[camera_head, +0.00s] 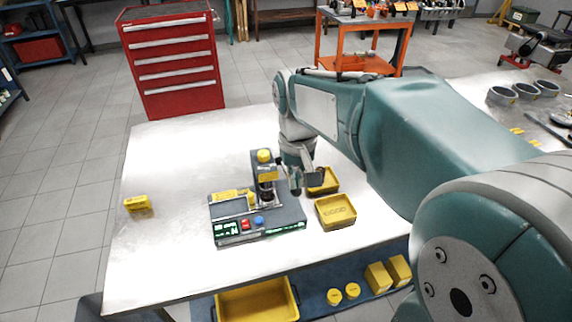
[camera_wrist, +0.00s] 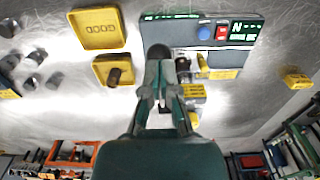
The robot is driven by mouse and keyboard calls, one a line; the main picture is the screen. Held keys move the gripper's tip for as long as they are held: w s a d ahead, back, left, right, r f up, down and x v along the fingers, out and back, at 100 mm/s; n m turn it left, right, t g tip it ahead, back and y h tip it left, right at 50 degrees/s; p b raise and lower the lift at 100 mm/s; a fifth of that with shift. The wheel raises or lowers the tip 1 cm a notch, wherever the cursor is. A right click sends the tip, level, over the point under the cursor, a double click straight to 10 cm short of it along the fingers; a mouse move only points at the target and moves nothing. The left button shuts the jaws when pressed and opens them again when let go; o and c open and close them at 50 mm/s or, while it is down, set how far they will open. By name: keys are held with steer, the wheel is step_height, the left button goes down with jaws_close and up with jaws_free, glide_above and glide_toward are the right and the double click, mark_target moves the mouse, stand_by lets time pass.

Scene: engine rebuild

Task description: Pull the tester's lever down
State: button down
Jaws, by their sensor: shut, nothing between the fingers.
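The tester (camera_head: 258,228) is a grey box on the metal table with green displays, a red button and a blue button. A column with a yellow cap (camera_head: 264,155) rises at its back. In the wrist view the tester (camera_wrist: 240,43) is at the top. A dark round knob (camera_wrist: 159,52), which looks like the lever's end, shows just beyond my fingertips. I cannot tell whether they touch it. My gripper (camera_head: 295,188) is shut and empty at the tester's right side; its fingers also show in the wrist view (camera_wrist: 161,85). The lever's shaft is mostly hidden.
A yellow tray marked GOOD (camera_head: 336,212) and a second yellow tray (camera_head: 328,182) stand right of the tester, close to my gripper. In the wrist view the second tray (camera_wrist: 102,80) holds a dark cylinder. A yellow box (camera_head: 137,203) lies left.

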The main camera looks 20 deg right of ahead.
mark_target(296, 191)
steer(key=shift+f, duration=0.15)
steer(key=shift+s+f, duration=0.1)
steer(key=shift+f, duration=1.4)
step_height(296, 191, up, 12)
steer(key=shift+w+f, duration=0.2)
steer(key=shift+w, duration=0.05)
stand_by(1.2)
steer(key=shift+s, duration=0.15)
